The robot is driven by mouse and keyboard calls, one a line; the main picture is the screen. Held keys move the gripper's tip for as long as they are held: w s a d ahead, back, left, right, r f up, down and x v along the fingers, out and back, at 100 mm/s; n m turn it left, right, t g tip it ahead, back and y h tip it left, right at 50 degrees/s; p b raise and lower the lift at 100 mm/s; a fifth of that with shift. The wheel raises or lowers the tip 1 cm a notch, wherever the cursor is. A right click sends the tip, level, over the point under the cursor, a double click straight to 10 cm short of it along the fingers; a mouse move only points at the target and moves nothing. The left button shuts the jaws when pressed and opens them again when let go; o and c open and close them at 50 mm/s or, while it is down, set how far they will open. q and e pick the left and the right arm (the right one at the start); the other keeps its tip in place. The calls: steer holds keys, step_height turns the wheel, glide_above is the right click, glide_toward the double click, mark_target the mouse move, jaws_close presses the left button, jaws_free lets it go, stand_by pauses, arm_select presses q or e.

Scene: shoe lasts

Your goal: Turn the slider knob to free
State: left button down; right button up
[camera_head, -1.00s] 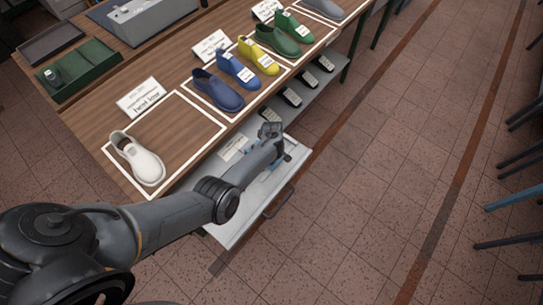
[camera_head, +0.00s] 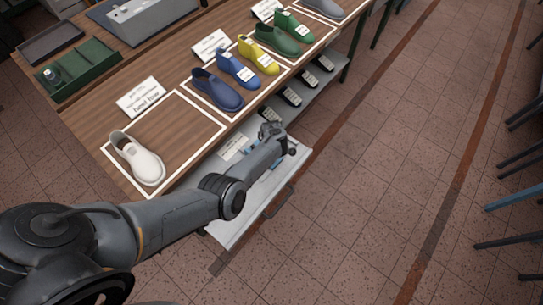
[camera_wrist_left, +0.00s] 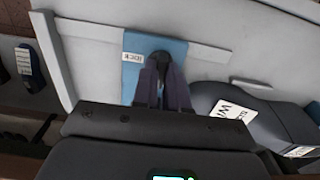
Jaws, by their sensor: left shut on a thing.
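My left gripper (camera_wrist_left: 162,84) is shut on the dark slider knob (camera_wrist_left: 160,58) in the left wrist view. The knob stands on a blue plate (camera_wrist_left: 138,72) that carries a small white label (camera_wrist_left: 132,56); its lettering is too small to read surely. The fingers cover part of the knob, so its exact angle is hard to tell. In the head view my left gripper (camera_head: 276,136) is low over the light grey pulled-out tray (camera_head: 233,232) below the table's front edge. My right gripper is not in view.
A dark shoe last (camera_wrist_left: 255,112) with white labels lies close right of the fingers in the wrist view. On the table (camera_head: 90,125) stand a white last (camera_head: 140,163), a dark blue last (camera_head: 216,91) and other coloured lasts.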

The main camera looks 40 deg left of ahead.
arm_select(q)
steer(key=c, duration=1.2)
jaws_free()
steer(key=shift+o, duration=0.2)
step_height(320, 180, up, 11)
steer(key=p, duration=0.4)
steer(key=shift+f, duration=0.1)
